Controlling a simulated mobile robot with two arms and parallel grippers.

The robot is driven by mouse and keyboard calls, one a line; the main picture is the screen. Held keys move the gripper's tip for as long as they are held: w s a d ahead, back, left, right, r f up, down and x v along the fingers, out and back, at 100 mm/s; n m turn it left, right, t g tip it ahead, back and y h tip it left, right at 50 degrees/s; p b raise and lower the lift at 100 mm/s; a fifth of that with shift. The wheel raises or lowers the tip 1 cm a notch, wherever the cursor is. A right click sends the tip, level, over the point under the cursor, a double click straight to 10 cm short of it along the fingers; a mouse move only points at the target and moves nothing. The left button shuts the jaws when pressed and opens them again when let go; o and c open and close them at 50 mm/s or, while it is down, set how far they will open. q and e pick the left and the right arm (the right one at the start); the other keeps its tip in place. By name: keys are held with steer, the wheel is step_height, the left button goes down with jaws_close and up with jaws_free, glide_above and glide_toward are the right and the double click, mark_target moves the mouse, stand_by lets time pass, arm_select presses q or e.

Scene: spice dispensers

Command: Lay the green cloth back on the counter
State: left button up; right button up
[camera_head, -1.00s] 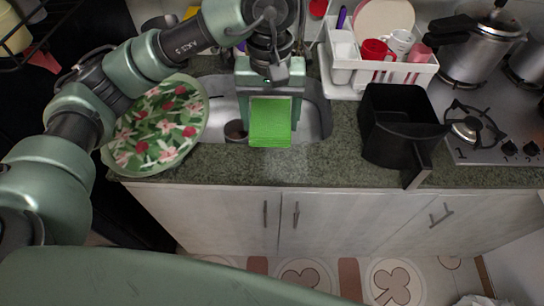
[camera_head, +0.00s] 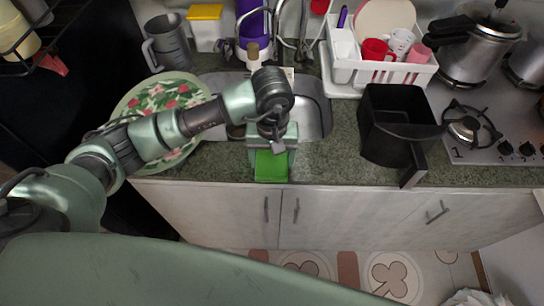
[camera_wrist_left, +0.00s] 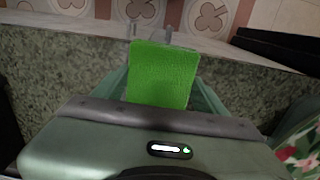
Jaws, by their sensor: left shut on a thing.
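The green cloth (camera_head: 271,167) is a small bright green folded square, held at the front edge of the counter (camera_head: 330,160) in the head view. My left gripper (camera_head: 270,150) is shut on it, with the arm coming in from the left. In the left wrist view the cloth (camera_wrist_left: 162,75) sticks out from between the fingers over the counter's edge. I cannot tell whether it touches the counter. My right gripper is not in view.
A floral plate (camera_head: 165,105) lies left of the sink (camera_head: 312,105). A white dish rack (camera_head: 385,70) with cups is behind. Counter between sink and bin is clear.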

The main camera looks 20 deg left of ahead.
mark_target(272, 161)
arm_select(q)
steer(key=shift+f, duration=0.15)
steer(key=o, duration=1.4)
steer(key=shift+r, duration=0.3)
step_height(272, 161, up, 12)
steer(key=b, duration=0.3)
steer(key=shift+f, duration=0.15)
